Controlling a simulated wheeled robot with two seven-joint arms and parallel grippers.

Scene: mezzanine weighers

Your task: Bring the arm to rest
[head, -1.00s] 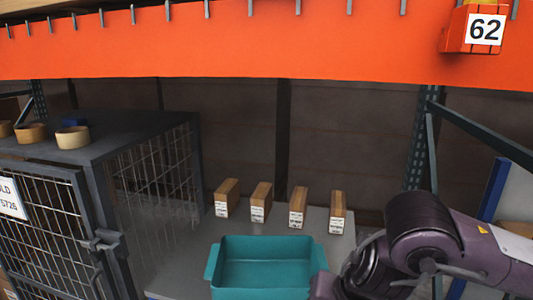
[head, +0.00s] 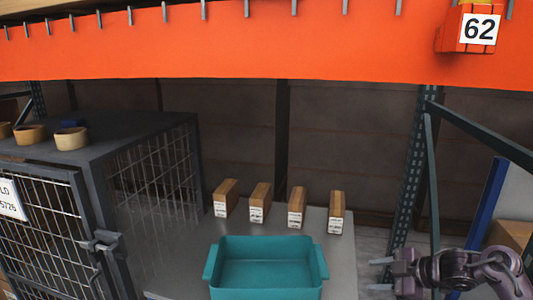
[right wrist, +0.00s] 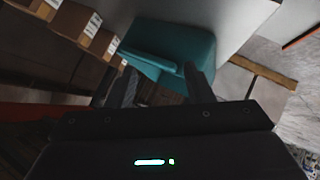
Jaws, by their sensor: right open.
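My right gripper (head: 380,275) is at the lower right of the head view, with its two fingers pointing left and spread apart. It is right of the table and the teal tote, apart from both. In the right wrist view my gripper (right wrist: 162,84) shows as two dark fingers with a gap between them and nothing held. The teal tote (right wrist: 196,47) lies beyond the fingers there. My left gripper is in neither view.
The teal tote (head: 265,246) looks empty on a grey table (head: 184,243). Several brown boxes with white labels, one here (head: 296,208), stand behind it. A wire cage (head: 100,190) is left. A rack upright (head: 415,170) stands near my right arm. An orange beam (head: 270,42) crosses above.

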